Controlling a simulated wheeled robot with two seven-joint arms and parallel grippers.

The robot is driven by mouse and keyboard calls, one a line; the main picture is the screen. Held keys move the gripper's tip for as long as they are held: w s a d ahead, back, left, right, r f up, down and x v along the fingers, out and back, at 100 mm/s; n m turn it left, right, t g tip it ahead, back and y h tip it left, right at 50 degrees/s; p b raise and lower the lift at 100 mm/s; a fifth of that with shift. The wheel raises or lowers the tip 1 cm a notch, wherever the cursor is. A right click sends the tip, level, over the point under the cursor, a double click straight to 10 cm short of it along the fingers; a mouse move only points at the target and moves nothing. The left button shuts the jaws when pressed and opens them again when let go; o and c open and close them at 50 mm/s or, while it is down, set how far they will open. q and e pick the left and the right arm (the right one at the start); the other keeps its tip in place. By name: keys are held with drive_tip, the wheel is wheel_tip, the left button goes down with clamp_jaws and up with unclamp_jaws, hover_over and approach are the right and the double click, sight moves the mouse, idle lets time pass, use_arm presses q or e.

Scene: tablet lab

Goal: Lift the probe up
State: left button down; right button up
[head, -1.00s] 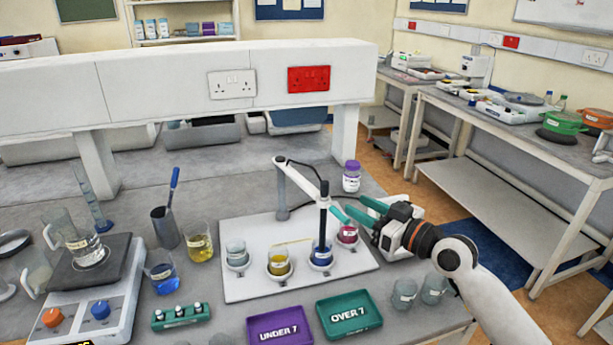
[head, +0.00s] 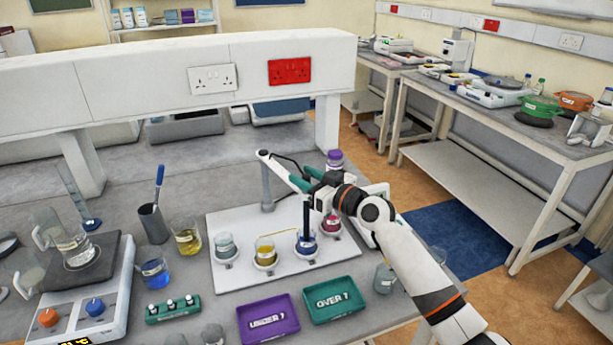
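The probe (head: 306,214) is a dark upright rod hanging from the jointed arm of a grey stand (head: 267,186). Its lower end is in a small beaker of blue liquid (head: 306,243) on the white board (head: 230,279). My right gripper (head: 303,179) has its green fingers at the end of the stand's arm, just above the probe, one finger on either side of it. Whether they press on it I cannot tell. My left gripper is out of view.
Beside the probe's beaker are beakers of yellow (head: 265,253) and pink liquid (head: 331,224). A purple tray (head: 268,332) and a green tray (head: 333,312) lie in front. A purple-capped bottle (head: 334,157) stands behind my gripper. A balance-like hotplate (head: 80,290) is at left.

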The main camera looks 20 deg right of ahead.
drive_tip(key=shift+c, duration=0.2)
clamp_jaws()
wheel_tip(320, 180, up, 8)
drive_tip(key=p, duration=0.3)
drive_tip(key=shift+f+p, duration=0.15)
drive_tip(key=shift+p, duration=0.25)
drive_tip(key=shift+r, duration=0.2)
drive_tip(key=shift+o, duration=0.2)
unclamp_jaws()
